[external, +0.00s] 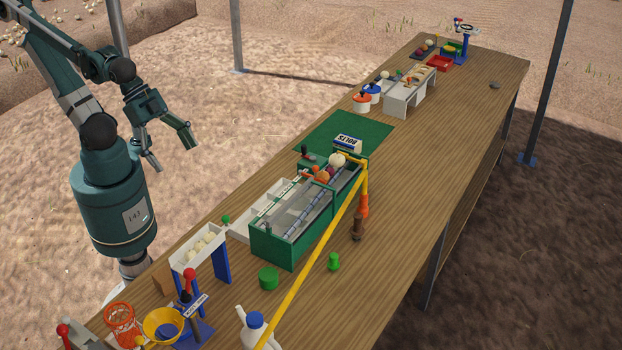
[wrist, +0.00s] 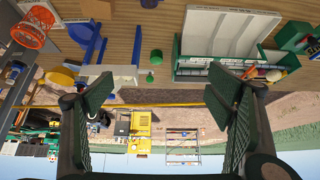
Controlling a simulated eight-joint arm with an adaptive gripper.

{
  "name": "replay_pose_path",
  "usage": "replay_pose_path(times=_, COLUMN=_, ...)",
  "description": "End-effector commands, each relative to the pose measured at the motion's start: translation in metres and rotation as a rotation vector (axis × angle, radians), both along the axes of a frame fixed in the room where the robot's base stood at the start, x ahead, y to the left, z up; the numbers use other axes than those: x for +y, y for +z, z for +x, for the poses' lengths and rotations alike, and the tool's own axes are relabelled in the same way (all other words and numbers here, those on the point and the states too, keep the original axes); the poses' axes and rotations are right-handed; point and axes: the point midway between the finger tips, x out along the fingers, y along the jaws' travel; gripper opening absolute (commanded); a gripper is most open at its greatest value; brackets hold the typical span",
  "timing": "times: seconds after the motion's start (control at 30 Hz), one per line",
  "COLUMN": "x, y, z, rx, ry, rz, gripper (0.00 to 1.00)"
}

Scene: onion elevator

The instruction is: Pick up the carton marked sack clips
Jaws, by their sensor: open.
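I cannot read a sack clips marking on anything in view. A plain brown carton (external: 163,280) stands near the table's near left end, partly hidden by the white tray stand, with no readable marking. A white and blue box (external: 347,143) on the green mat reads "BOLTS". My gripper (external: 172,152) is open and empty, in the air left of the table, apart from everything on it. In the wrist view its two fingers (wrist: 160,94) are spread wide with nothing between them.
The table (external: 440,150) holds a green trough machine (external: 285,245) with a long yellow bar (external: 315,255) beside it. A white tray on blue legs (external: 205,245), an orange basket (external: 122,320) and a yellow funnel (external: 163,325) crowd the near end. The right side is mostly bare.

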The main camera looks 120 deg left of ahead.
Motion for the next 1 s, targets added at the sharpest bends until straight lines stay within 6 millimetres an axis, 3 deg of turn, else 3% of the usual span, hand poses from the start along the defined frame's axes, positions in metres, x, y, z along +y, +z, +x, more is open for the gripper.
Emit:
replay_pose_path(times=0.03, x=0.0, y=0.0, z=0.0, rx=0.0, ry=0.0, rz=0.0, gripper=0.72)
replay_pose_path(times=0.2, x=0.0, y=0.0, z=0.0, rx=0.0, ry=0.0, rz=0.0, gripper=0.54)
replay_pose_path(times=0.67, x=-0.002, y=-0.002, z=0.002, rx=0.009, ry=0.015, rz=-0.017, gripper=0.54)
replay_pose_path(times=1.0, x=-0.017, y=-0.021, z=0.018, rx=0.083, ry=0.13, rz=-0.141, gripper=0.54)
